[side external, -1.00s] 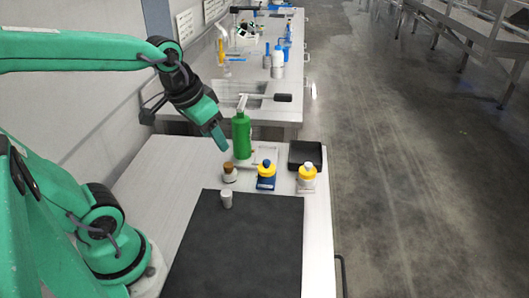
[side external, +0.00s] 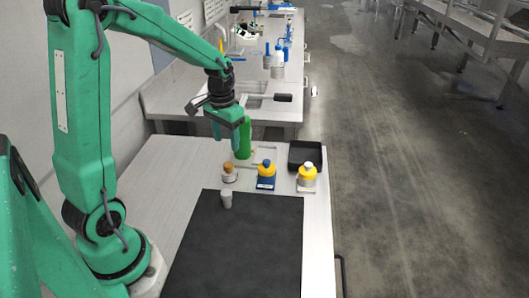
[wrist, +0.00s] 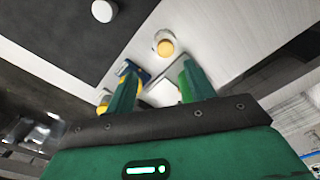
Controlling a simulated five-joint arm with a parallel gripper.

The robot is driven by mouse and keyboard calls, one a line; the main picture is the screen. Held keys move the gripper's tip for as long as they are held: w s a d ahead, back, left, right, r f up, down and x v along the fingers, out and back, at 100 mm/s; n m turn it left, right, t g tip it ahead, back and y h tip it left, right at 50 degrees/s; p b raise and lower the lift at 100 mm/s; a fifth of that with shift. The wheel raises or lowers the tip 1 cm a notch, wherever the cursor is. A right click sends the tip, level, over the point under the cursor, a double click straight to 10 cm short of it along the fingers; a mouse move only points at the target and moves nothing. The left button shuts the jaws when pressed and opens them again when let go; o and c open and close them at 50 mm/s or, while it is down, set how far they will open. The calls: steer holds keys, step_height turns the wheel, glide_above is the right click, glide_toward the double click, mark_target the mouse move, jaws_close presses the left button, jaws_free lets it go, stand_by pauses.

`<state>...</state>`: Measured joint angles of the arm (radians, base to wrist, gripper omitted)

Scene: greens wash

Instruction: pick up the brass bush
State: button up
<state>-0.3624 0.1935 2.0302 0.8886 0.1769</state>
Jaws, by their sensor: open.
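A small pale grey cylinder (side external: 226,200) stands upright near the back edge of the dark mat; its round top shows at the upper left of the wrist view (wrist: 104,10). It looks grey rather than brass, and no plainly brass-coloured bush shows. My gripper (side external: 228,138) hangs above the back of the table, beyond the cylinder and well above it. In the wrist view my gripper (wrist: 158,66) has its two green fingers apart with nothing between them. The cylinder lies outside the fingers, not touching them.
A black tray (side external: 306,153) lies at the back right.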

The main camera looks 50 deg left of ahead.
mark_target(228, 164)
steer(key=shift+w+a+f, duration=0.25)
steer(key=shift+a+f, duration=0.35)
steer(key=shift+f, duration=0.2)
steer(key=shift+f, duration=1.3)
steer(key=shift+f, duration=0.1)
steer(key=shift+f, duration=2.5)
steer(key=c, duration=1.2)
steer(key=shift+o, duration=0.2)
steer(key=shift+r, duration=0.1)
